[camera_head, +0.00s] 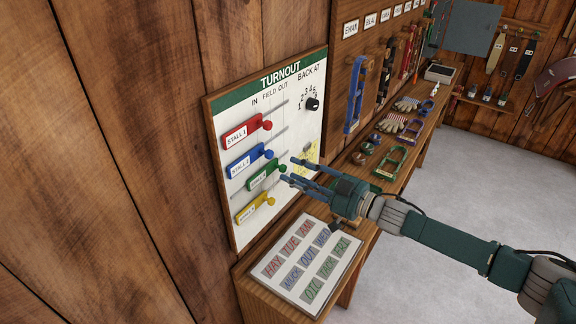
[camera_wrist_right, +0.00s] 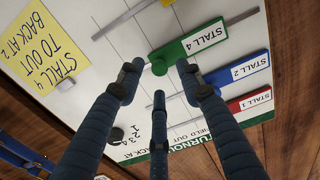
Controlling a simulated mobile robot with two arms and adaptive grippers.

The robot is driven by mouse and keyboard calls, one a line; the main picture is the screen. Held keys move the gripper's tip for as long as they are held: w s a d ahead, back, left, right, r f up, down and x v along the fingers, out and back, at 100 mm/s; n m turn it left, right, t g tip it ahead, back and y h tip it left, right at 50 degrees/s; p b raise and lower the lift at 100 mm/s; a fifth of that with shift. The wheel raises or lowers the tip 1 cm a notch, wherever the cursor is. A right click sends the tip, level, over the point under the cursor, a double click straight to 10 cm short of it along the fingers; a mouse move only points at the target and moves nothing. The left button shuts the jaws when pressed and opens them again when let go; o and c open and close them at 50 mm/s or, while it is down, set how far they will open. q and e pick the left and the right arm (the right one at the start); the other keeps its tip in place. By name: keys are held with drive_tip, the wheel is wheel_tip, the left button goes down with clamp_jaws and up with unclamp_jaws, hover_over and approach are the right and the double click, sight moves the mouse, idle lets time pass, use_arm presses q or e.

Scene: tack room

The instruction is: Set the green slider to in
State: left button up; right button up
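The green slider (camera_head: 263,178) is on the turnout board (camera_head: 312,82), third from the top. Its plate sits further right than the other plates, seemingly around the FIELD column. In the right wrist view the green slider (camera_wrist_right: 190,45) reads STALL 4, and its round knob (camera_wrist_right: 158,67) shows between my fingertips. My right gripper (camera_head: 290,171) is open, its fingers spread at the green knob. In the wrist view the right gripper (camera_wrist_right: 159,80) holds nothing, and I cannot tell whether a finger touches the knob. My left gripper is not in view.
Red (camera_head: 243,133), blue (camera_head: 245,161) and yellow (camera_head: 254,209) sliders sit towards the board's left. A yellow note (camera_wrist_right: 40,55) reads STALL 4 to out, back at 2. A black dial (camera_head: 312,104) is at upper right. A lettered panel (camera_head: 290,290) lies on the bench below.

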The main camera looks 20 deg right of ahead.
sight(268, 176)
drive_tip(key=shift+x, duration=1.45)
clamp_jaws()
